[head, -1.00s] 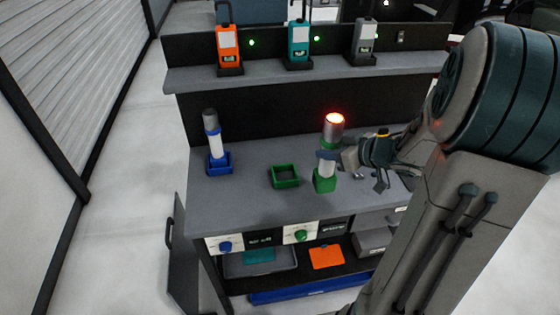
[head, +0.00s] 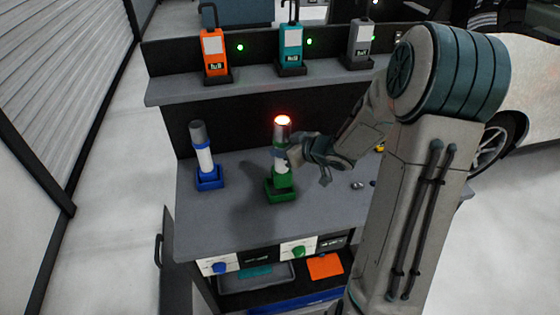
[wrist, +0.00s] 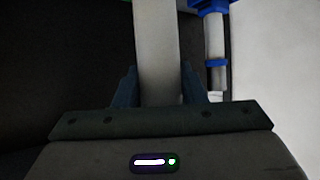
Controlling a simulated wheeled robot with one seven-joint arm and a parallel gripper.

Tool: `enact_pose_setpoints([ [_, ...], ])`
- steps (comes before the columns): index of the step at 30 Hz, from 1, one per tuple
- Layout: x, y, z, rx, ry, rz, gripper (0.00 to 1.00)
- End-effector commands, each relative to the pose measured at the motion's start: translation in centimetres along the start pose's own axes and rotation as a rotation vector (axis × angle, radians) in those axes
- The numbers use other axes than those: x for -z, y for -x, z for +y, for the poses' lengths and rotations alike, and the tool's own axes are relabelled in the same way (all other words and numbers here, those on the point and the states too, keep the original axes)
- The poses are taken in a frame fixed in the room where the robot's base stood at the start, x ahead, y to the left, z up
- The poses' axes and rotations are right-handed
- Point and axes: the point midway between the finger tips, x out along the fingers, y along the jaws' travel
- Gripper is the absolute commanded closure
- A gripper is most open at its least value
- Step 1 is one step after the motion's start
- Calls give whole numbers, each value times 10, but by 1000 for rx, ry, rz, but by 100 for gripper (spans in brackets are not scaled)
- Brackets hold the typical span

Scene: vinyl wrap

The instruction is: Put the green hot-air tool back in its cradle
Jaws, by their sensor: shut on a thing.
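The green hot-air tool (head: 282,176) stands upright with its nozzle glowing red at the top. Its green foot is directly over or in the square green cradle (head: 281,195); I cannot tell whether it is fully down. My gripper (head: 282,154) comes from the right and is shut on the tool's pale shaft. In the wrist view the shaft (wrist: 156,55) runs between the two fingers of my gripper (wrist: 157,88). The fingers hide part of the shaft in the head view.
A blue tool (head: 204,158) stands in its blue cradle (head: 209,181) to the left. Small metal bits (head: 358,185) lie to the right. Orange, teal and grey devices stand on the rear shelf (head: 260,83). The bench's front left is clear.

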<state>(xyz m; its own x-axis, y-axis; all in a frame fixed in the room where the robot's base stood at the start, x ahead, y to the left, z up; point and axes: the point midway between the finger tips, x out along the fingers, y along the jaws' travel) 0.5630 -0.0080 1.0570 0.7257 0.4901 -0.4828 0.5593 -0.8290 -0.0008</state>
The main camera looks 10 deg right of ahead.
Motion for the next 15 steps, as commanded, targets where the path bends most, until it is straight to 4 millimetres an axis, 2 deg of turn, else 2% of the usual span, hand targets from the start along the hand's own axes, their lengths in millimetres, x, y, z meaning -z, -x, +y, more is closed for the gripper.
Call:
enact_pose_setpoints([
  [5,0,-13,-3,1,1,3,100],
  [15,-32,-31,-3,2,0,1,100],
])
